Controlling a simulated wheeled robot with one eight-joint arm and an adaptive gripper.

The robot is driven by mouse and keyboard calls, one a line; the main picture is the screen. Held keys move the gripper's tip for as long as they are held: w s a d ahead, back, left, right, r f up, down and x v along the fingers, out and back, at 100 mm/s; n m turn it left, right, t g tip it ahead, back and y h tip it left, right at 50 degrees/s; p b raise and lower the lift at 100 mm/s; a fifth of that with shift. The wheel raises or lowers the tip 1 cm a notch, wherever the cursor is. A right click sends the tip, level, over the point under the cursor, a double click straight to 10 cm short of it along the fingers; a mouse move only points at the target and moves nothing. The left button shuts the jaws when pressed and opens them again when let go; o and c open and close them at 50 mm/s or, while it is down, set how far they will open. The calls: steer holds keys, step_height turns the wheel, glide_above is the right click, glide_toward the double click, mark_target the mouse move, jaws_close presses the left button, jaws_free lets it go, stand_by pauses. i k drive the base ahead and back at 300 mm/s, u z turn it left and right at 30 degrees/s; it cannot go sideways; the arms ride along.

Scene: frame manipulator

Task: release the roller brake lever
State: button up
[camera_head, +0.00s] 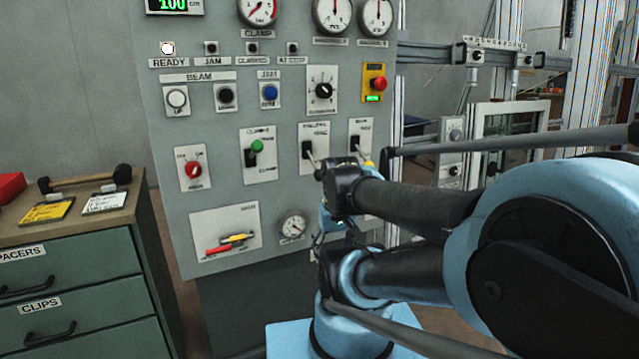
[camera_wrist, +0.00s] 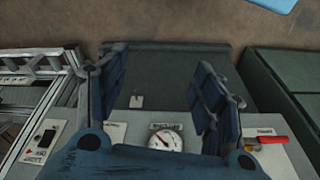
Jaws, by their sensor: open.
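The grey control panel (camera_head: 225,110) carries several levers with labels too small to read surely, so I cannot tell which one is the roller brake lever. Two black levers stand on white plates, one at the middle (camera_head: 309,149) and one to its right (camera_head: 355,142), partly behind my arm. Low on the panel is a plate with a red and yellow handle (camera_head: 232,242); its red part also shows in the wrist view (camera_wrist: 265,140). My gripper (camera_wrist: 165,65) is open and empty, its blue fingers wide apart. In the head view my arm mostly hides it.
A round gauge (camera_head: 292,226) sits right of the red and yellow handle. A green-knobbed lever (camera_head: 256,147) is above. A green drawer cabinet (camera_head: 70,270) stands at left. Metal framing (camera_head: 480,55) is at right. Dark lower panel (camera_wrist: 175,80) faces the fingers.

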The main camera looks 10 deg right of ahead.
mark_target(317, 173)
steer(key=u, duration=0.7)
steer(key=k, duration=1.75)
steer(key=z, duration=0.75)
steer(key=i, duration=1)
